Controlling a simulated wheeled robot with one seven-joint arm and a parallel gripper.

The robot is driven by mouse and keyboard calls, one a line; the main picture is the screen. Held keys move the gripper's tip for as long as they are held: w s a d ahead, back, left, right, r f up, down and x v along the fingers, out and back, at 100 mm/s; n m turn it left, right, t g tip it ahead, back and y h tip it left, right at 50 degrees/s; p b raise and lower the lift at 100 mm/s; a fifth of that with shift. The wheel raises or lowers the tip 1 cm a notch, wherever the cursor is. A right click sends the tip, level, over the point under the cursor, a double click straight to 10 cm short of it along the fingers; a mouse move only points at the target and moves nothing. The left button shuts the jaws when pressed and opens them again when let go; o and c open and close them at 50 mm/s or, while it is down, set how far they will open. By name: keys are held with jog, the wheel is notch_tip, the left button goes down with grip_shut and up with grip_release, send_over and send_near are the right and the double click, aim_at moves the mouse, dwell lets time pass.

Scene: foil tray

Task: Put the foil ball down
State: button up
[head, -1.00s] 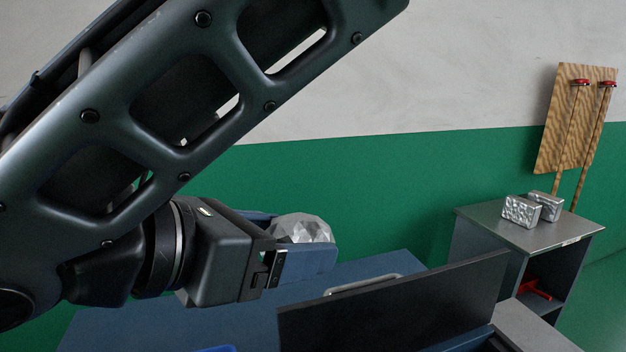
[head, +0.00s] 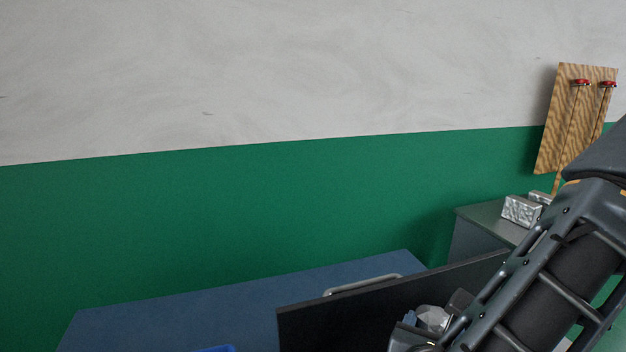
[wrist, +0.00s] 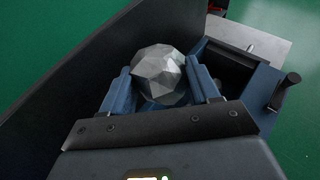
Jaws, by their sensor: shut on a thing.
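The foil ball (wrist: 159,73) is a faceted silver ball, seen large in the wrist view between two blue fingers. My gripper (wrist: 160,85) is shut on it. In the head view the foil ball (head: 432,318) shows small near the bottom, partly hidden by my arm and gripper (head: 420,322). It is held just in front of the upright dark panel (head: 370,305). What lies directly under the ball is hidden.
A blue surface (head: 220,300) with a metal handle (head: 362,285) lies behind the panel. Silver foil-like blocks (head: 521,210) sit on a grey cabinet (head: 480,216) at right. A wooden board (head: 570,110) with red-topped rods is on the wall. A blue box with a dark knob (wrist: 292,79) is right of the gripper.

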jog(key=w+d+f+n+t+y+b, duration=0.1)
jog(key=w+d+f+n+y, duration=0.1)
jog(key=d+f, duration=0.9)
jog(key=shift+w+d+f, duration=0.3)
jog(key=shift+w+f, duration=0.1)
jog(key=shift+f, duration=0.25)
jog(key=shift+r, duration=0.25)
